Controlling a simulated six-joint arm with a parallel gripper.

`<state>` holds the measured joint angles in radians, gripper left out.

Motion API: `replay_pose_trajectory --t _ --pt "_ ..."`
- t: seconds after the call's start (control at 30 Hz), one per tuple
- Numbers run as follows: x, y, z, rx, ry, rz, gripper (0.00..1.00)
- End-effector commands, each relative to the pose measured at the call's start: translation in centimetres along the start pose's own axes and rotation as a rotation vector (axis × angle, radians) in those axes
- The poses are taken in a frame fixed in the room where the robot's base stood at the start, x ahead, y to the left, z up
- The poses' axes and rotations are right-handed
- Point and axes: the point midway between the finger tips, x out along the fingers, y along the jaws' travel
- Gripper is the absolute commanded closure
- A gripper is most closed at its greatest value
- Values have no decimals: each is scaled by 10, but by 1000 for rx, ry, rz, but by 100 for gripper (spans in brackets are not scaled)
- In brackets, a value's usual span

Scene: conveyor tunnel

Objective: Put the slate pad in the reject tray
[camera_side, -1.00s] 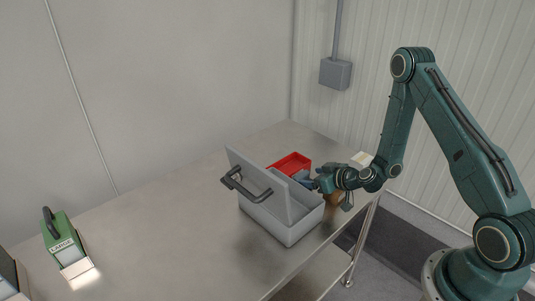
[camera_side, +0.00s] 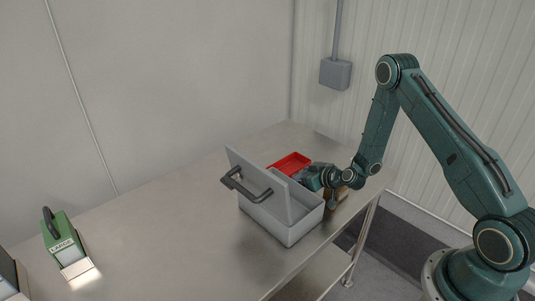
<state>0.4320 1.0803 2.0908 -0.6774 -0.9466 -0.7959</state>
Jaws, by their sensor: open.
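The red tray (camera_side: 291,163) lies on the table behind the grey box; I take it to be the reject tray.
A grey box (camera_side: 290,236) with an upright lid and dark handle stands near the table's front edge. A brown object (camera_side: 342,194) sits partly behind my wrist. A green device (camera_side: 61,235) labelled LARGE stands far left. The table's (camera_side: 175,235) middle is clear.

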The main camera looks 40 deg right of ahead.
Motion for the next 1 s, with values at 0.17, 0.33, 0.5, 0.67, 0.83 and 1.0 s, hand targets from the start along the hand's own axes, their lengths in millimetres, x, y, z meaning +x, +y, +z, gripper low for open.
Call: replay_pose_trajectory --t 0.17,0.33,0.5,0.67,0.83,1.0 --pt "3 0 0 1 0 0 25" --pt "3 0 0 1 0 0 25" --pt "3 0 0 1 0 0 25" --pt "3 0 0 1 0 0 43" --pt "3 0 0 1 0 0 63" --pt "3 0 0 1 0 0 63"
